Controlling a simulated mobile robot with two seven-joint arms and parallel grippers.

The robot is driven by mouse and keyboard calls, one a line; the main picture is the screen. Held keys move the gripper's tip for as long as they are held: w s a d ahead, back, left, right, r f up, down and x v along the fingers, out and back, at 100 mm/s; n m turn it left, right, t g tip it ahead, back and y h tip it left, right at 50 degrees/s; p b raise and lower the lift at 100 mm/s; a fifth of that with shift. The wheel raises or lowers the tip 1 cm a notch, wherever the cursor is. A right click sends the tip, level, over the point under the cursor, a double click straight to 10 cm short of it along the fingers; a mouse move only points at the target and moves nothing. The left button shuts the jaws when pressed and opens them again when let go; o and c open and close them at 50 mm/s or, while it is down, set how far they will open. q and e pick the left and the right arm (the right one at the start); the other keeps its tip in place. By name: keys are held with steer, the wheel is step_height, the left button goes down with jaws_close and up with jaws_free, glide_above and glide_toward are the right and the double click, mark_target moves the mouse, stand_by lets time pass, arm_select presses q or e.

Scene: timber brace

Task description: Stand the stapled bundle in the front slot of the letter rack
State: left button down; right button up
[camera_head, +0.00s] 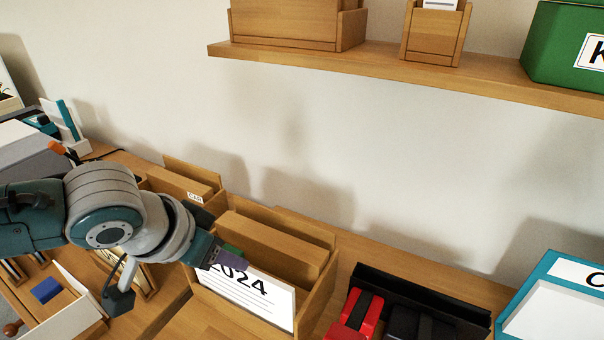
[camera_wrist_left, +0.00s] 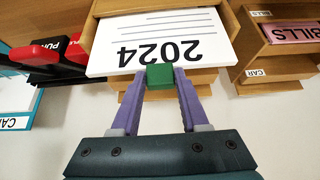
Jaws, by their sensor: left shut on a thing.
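The bundle is a white stack marked 2024 (camera_head: 255,297); it also shows in the wrist view (camera_wrist_left: 150,30). A green block (camera_wrist_left: 160,76) sits at its edge, between my purple fingertips. My left gripper (camera_head: 228,258) is shut on this green block, and the bundle hangs upright below it, slightly tilted in the head view. The wooden letter rack (camera_head: 320,290) is around or right behind the bundle. The bundle's lower part is at the rack's front; whether it is inside the front slot or just before it I cannot tell. My right gripper is not in view.
A second wooden rack (camera_head: 180,182) with a CAR label stands to the left. A black holder (camera_head: 440,305) with a red item (camera_head: 358,312) stands to the right. A blue-framed box (camera_head: 560,300) is at far right. A wall shelf (camera_head: 400,75) is above.

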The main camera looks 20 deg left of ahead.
arm_select(q)
steer(key=shift+f+b, duration=0.45)
steer(key=shift+f, duration=0.3)
steer(key=shift+c, duration=1.7)
jaws_free()
steer(key=shift+o, duration=0.3)
steer(key=shift+o, duration=1.4)
